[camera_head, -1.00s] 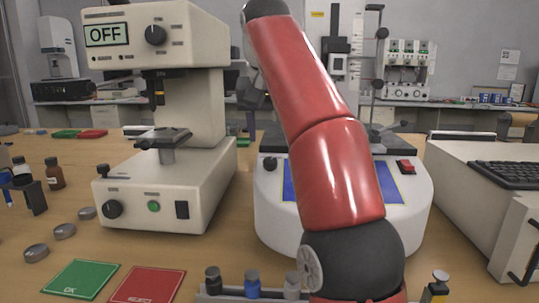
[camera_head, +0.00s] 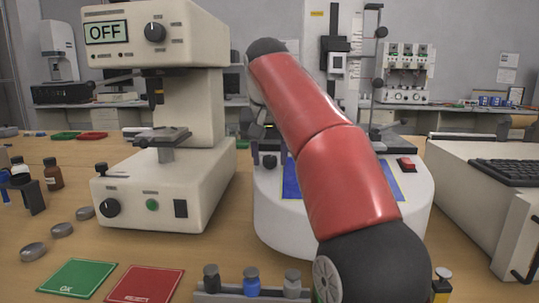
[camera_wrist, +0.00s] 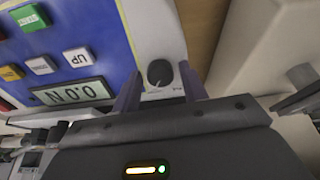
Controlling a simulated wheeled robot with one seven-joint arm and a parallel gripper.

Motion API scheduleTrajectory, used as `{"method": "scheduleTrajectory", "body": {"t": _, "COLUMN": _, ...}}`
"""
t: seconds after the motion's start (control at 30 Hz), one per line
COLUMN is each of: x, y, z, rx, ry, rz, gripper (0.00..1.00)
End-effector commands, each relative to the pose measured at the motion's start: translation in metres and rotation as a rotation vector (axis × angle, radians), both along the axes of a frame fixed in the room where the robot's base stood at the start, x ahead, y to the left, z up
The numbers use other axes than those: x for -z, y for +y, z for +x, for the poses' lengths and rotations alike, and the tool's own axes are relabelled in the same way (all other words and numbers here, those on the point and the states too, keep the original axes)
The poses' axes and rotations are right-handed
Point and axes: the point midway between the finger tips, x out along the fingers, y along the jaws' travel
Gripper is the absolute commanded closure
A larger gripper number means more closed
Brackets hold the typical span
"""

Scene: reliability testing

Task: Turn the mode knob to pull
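The mode knob (camera_wrist: 159,72) is a small black dial on the white rim of the round tester base, beside its blue panel (camera_wrist: 70,50). I cannot tell how deep the fingertips reach. In the head view my red arm hides much of the base. The knob's setting and its labels are too small to read. The panel display (camera_wrist: 73,93) reads about 0.0 N.
A cream hardness tester (camera_head: 165,185) with an OFF display stands close on the left. A cream cabinet with a keyboard (camera_head: 505,172) stands on the right. A rack of small bottles (camera_head: 251,283) is in front.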

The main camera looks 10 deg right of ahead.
Motion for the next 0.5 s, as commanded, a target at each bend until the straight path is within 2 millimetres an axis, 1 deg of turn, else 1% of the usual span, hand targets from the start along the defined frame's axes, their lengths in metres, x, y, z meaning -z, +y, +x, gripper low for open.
{"method": "scheduleTrajectory", "body": {"t": 0.03, "x": -0.0001, "y": 0.0000, "z": 0.0000, "rx": 0.000, "ry": 0.000, "rz": 0.000, "gripper": 0.64}}
{"method": "scheduleTrajectory", "body": {"t": 0.27, "x": -0.0002, "y": 0.0000, "z": -0.0001, "rx": 0.000, "ry": 0.000, "rz": 0.000, "gripper": 0.94}}
{"method": "scheduleTrajectory", "body": {"t": 0.5, "x": -0.0010, "y": -0.0003, "z": -0.0003, "rx": -0.017, "ry": 0.002, "rz": -0.006, "gripper": 0.94}}
